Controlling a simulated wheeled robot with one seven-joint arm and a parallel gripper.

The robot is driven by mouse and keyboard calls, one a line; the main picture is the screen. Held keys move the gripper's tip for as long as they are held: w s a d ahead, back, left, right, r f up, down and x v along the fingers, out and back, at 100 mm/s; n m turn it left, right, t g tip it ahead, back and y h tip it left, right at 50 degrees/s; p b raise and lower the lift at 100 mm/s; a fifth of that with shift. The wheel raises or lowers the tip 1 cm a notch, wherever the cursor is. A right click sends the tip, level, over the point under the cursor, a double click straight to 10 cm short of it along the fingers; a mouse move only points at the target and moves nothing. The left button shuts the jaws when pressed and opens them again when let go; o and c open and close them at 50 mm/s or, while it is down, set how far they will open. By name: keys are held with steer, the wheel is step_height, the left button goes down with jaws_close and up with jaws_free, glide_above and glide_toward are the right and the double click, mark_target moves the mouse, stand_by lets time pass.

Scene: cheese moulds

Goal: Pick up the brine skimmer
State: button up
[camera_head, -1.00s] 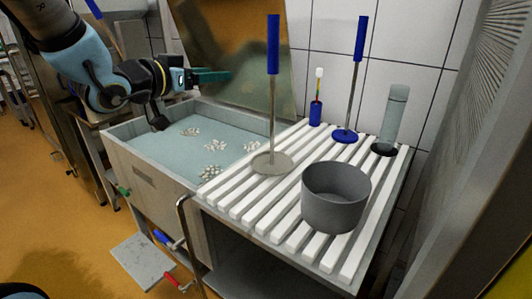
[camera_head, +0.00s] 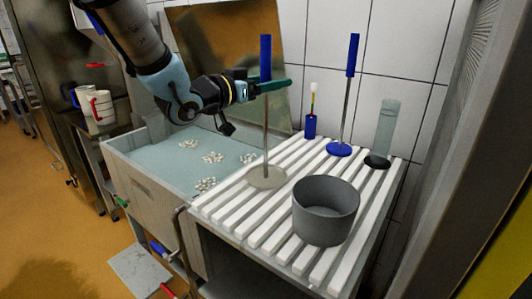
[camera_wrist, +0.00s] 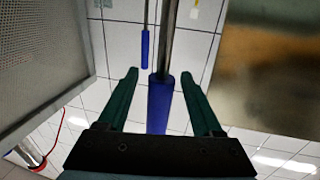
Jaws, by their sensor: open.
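The brine skimmer (camera_head: 266,56) appears to be the near tool with a blue handle, a thin metal rod and a pale round disc. It stands upright, disc down, on the white slatted rack. My gripper (camera_head: 279,85) is open at the lower part of that handle. In the wrist view, the blue handle (camera_wrist: 160,105) lies between the two green fingers of my gripper (camera_wrist: 159,73), with gaps on both sides. The disc is out of the wrist view.
A second blue-handled tool (camera_head: 351,60) with a blue disc stands behind to the right. A grey pot (camera_head: 324,228), a clear cylinder (camera_head: 386,128) and a small brush in a blue holder (camera_head: 310,126) share the slatted rack (camera_head: 232,222). A brine vat (camera_head: 150,180) is left.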

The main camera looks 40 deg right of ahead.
steer(key=shift+d, duration=0.7)
steer(key=shift+c, duration=0.4)
jaws_close()
steer(key=shift+r, duration=0.1)
stand_by(0.4)
